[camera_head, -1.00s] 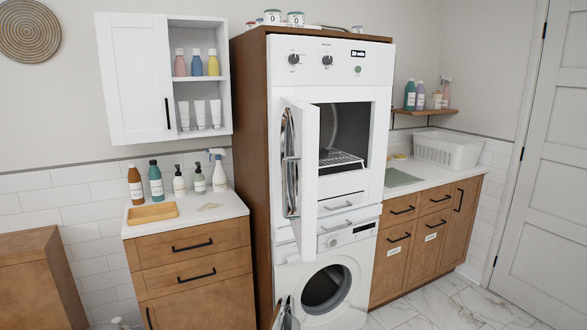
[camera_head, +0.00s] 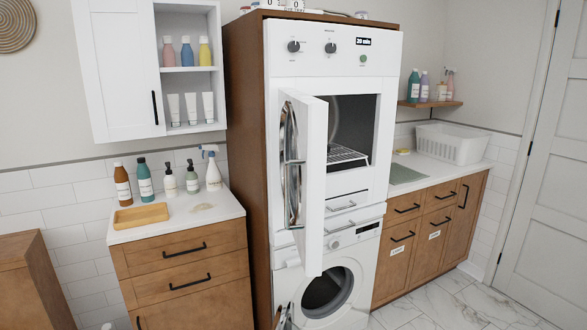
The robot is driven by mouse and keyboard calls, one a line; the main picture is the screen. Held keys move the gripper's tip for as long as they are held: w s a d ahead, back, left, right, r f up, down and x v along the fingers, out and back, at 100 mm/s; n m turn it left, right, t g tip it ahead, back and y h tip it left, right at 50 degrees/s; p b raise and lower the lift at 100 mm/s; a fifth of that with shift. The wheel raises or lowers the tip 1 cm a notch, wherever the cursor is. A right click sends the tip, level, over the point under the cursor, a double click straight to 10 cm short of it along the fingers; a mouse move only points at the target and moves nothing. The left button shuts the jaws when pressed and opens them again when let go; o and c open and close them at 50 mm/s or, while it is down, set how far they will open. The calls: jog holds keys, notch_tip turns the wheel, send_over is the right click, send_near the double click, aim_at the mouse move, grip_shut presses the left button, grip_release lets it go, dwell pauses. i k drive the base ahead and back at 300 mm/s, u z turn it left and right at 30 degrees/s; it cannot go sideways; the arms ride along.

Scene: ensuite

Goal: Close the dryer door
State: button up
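The dryer (camera_head: 335,48) is the upper white machine in a tall brown cabinet, with knobs and a small display on top. Its door (camera_head: 313,185) stands wide open, swung out toward me from hinges on the left side of the opening. A round chrome-rimmed window with a handle (camera_head: 292,165) is on the door's left-facing side. The dark drum opening (camera_head: 356,125) shows a wire rack (camera_head: 345,155) inside. My gripper is not in view.
The washer (camera_head: 335,290) below has its door open at the bottom edge. A drawer unit (camera_head: 185,265) with bottles on top stands left. A counter (camera_head: 430,170) with a white basket (camera_head: 452,143) is right. Marble floor (camera_head: 470,305) is clear at the right front.

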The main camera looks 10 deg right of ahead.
aim_at(303, 119)
jog(key=u, duration=0.55)
jog(key=k, duration=1.3)
jog(key=u, duration=1.1)
jog(key=i, duration=0.85)
jog(key=u, duration=0.55)
jog(key=i, duration=0.8)
jog(key=z, duration=0.1)
